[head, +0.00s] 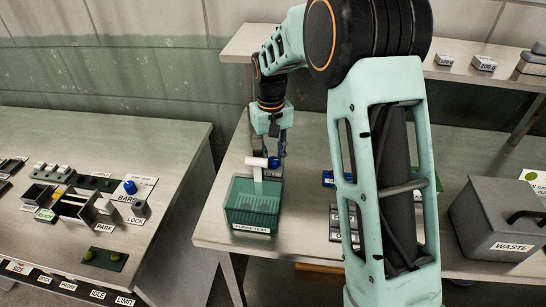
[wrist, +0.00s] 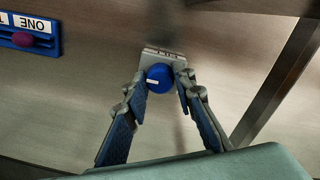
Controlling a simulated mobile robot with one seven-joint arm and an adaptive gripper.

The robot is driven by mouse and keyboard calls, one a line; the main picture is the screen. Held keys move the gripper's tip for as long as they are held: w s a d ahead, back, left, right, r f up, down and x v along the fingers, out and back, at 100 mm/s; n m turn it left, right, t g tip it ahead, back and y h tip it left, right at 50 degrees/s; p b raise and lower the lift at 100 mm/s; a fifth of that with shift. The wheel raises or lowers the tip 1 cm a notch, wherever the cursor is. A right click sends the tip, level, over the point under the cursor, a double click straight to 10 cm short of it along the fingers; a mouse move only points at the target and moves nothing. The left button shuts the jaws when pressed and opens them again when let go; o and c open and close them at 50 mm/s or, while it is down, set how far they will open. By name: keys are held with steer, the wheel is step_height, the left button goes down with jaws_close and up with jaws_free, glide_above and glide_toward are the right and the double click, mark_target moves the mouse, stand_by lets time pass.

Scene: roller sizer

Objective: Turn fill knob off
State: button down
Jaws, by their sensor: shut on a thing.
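The fill knob (wrist: 160,76) is a round blue knob with a short white mark, on a small grey block (wrist: 165,54) in the wrist view. The mark lies almost level across the picture. My gripper (wrist: 161,80) has one finger on each side of the knob and is shut on it. In the head view the knob (head: 274,162) shows as a small blue spot beside a white spout above a green see-through tank (head: 252,207). My gripper (head: 276,153) comes down on it from above; the finger contacts are too small to see there.
A blue slider plate (wrist: 30,38) marked ONE lies left in the wrist view. A grey WASTE bin (head: 497,217) stands right on the bench. A left-hand bench (head: 165,140) carries a control panel with another blue knob (head: 130,187) by a BARS label. A shelf (head: 240,45) runs behind.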

steer(key=n, duration=0.4)
steer(key=shift+p, duration=0.4)
steer(key=n+p, duration=0.1)
steer(key=n, duration=0.3)
steer(key=shift+d+r+n, duration=0.1)
steer(key=shift+n, duration=0.2)
steer(key=n+p, duration=0.1)
steer(key=n, duration=0.3)
steer(key=shift+n+p, duration=0.3)
steer(key=shift+p, duration=0.05)
steer(key=n+p, duration=0.1)
steer(key=n, duration=0.3)
steer(key=shift+y, duration=0.3)
steer(key=shift+w+n+p, duration=0.1)
steer(key=shift+n+p, duration=0.2)
steer(key=c, duration=1.6)
jaws_free()
